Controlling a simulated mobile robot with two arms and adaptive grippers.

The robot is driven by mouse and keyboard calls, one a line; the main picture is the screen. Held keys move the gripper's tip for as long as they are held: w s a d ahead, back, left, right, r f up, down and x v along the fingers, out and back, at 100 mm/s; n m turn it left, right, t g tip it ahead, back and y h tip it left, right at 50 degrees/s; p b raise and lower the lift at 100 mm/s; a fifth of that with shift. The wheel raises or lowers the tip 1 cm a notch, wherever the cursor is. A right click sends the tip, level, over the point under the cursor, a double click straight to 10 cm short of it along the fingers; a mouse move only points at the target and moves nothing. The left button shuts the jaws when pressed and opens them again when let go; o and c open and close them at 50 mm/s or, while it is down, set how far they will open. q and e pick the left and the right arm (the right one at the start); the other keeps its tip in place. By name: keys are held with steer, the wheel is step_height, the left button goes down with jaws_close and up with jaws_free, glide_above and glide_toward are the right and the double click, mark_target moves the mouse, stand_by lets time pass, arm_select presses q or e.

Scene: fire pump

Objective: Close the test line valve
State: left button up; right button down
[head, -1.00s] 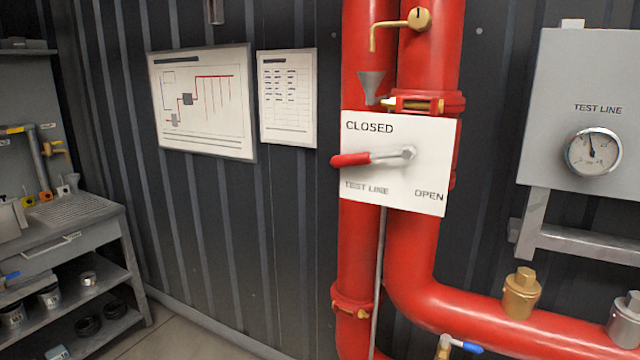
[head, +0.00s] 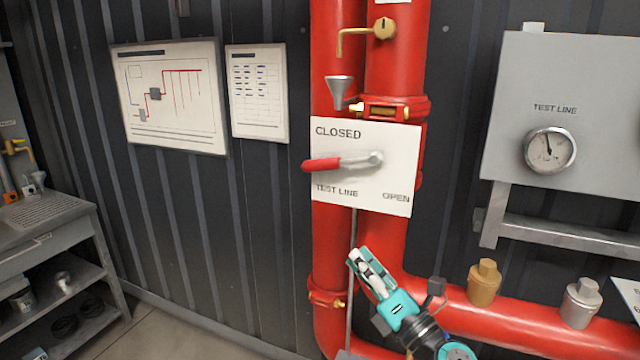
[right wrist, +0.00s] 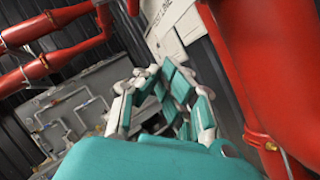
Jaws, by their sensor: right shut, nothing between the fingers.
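The test line valve has a lever with a red grip (head: 322,165) and a grey metal hub. The lever points left, nearly level, tilted slightly down at its grip end. It sits in front of a white plate (head: 395,140) marked CLOSED at upper left, TEST LINE at lower left and OPEN at lower right. My right gripper (head: 360,257) is below the plate, in front of the red pipes, shut and empty, apart from the lever. In the right wrist view its fingers (right wrist: 168,90) are drawn together, with part of the white plate (right wrist: 180,28) beyond. My left gripper is out of view.
Red vertical pipes (head: 397,60) stand behind the plate, with a grey funnel (head: 340,92) and brass tap (head: 383,29) above. A grey panel with a gauge (head: 549,150) is at right. A grey workbench (head: 50,225) is at left.

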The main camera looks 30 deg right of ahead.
step_height(320, 180, up, 5)
steer(key=a+n+y, duration=0.3)
steer(key=n, duration=0.1)
steer(key=p, duration=0.8)
glide_toward(303, 171)
steer(key=w+a, duration=0.1)
steer(key=w, duration=0.3)
steer(key=shift+w+r, duration=0.1)
steer(key=shift+r, duration=0.75)
